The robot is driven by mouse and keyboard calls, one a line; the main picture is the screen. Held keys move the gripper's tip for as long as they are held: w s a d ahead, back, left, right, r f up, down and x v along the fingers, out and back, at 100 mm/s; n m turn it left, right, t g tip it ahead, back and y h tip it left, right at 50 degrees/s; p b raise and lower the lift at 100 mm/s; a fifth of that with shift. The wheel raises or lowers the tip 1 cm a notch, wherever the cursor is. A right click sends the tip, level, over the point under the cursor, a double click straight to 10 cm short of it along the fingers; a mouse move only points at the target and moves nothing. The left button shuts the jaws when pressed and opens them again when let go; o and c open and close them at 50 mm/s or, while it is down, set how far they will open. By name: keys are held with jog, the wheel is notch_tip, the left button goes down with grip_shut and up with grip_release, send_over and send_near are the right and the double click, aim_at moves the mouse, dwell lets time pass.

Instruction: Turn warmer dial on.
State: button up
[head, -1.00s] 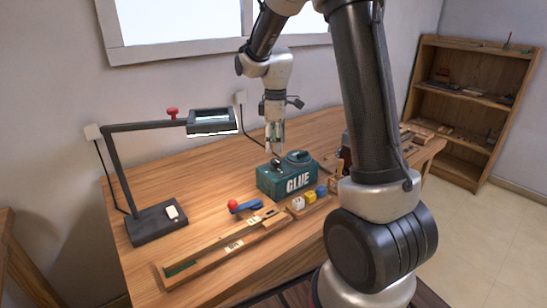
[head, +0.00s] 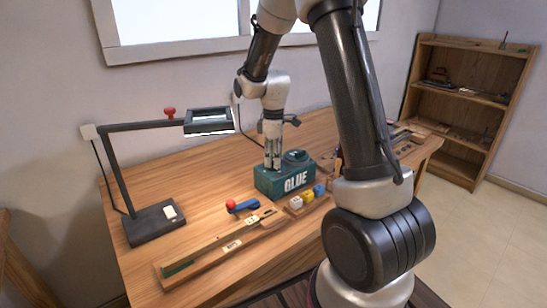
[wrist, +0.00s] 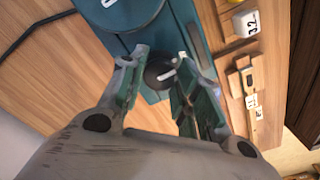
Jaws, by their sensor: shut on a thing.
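The glue warmer is a teal box (head: 268,190) lettered GLUE, standing on the workbench. It has a round dark lid (head: 295,156) on top at the right; the box also fills the top middle of the wrist view (wrist: 117,20). The warmer dial (wrist: 160,72) is a small black round knob with a white mark, on the box top beside the round lid. My gripper (head: 273,166) points down at the left part of the box top. In the wrist view my gripper (wrist: 157,80) has its fingers on both sides of the dial, shut on it. The dial is hidden in the head view.
A black lamp (head: 155,222) with a red knob stands at the left. A blue tool with a red ball (head: 243,206), a long wooden piece (head: 215,245) and several coloured dice (head: 308,196) lie in front of the warmer. The bench behind the warmer is clear.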

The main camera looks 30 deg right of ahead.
jog(key=shift+m, duration=0.3)
jog(key=m, duration=0.8)
jog(key=shift+m, duration=0.4)
jog(key=m, duration=0.4)
jog(key=shift+m, duration=2.2)
jog(key=o, duration=1.1)
jog(key=shift+c, duration=0.2)
